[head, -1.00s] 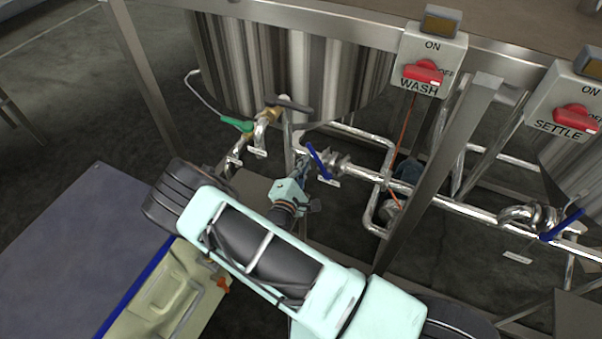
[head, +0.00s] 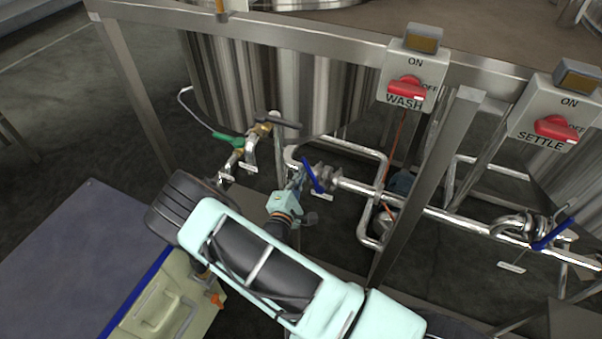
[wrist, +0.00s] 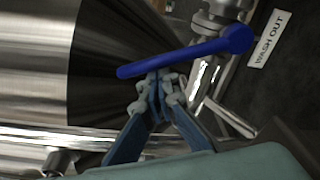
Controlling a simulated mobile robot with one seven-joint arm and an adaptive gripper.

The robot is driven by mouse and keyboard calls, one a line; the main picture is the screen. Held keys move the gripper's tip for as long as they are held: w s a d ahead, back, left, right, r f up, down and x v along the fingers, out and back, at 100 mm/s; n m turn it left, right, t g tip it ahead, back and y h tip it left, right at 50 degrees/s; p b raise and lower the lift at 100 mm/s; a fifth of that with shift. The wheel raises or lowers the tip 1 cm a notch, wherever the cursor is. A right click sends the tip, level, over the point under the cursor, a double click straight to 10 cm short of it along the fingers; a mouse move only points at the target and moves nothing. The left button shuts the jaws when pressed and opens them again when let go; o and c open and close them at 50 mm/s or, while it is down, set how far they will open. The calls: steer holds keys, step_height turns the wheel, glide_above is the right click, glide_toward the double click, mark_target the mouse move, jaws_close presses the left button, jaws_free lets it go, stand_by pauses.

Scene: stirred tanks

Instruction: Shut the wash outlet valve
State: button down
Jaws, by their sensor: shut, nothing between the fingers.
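The wash outlet valve has a blue lever handle (head: 313,175) on the steel pipe below the wash tank (head: 290,90). In the wrist view the blue lever (wrist: 180,57) runs from a round hub at the upper right down to the left, beside a "WASH OUT" label (wrist: 267,40). My gripper (wrist: 158,80) is shut and empty, its fingertips at the lower edge of the lever near its middle. I cannot tell whether they touch it. In the head view my gripper (head: 298,178) is just left of the lever, partly hidden by its own wrist.
A second blue lever (head: 553,234) is at the right. Steel frame posts (head: 430,190) and pipes surround the valve. Red WASH (head: 407,88) and SETTLE (head: 556,127) switches sit above.

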mark_target(310, 172)
steer(key=d+m, duration=0.1)
steer(key=d+r+m+p, duration=0.1)
steer(key=s+d+m+p, duration=0.1)
steer(key=shift+r, duration=0.3)
steer(key=shift+s+d+p, duration=0.15)
steer(key=shift+d+p, duration=0.3)
steer(key=shift+d, duration=0.1)
steer(key=shift+s, duration=0.15)
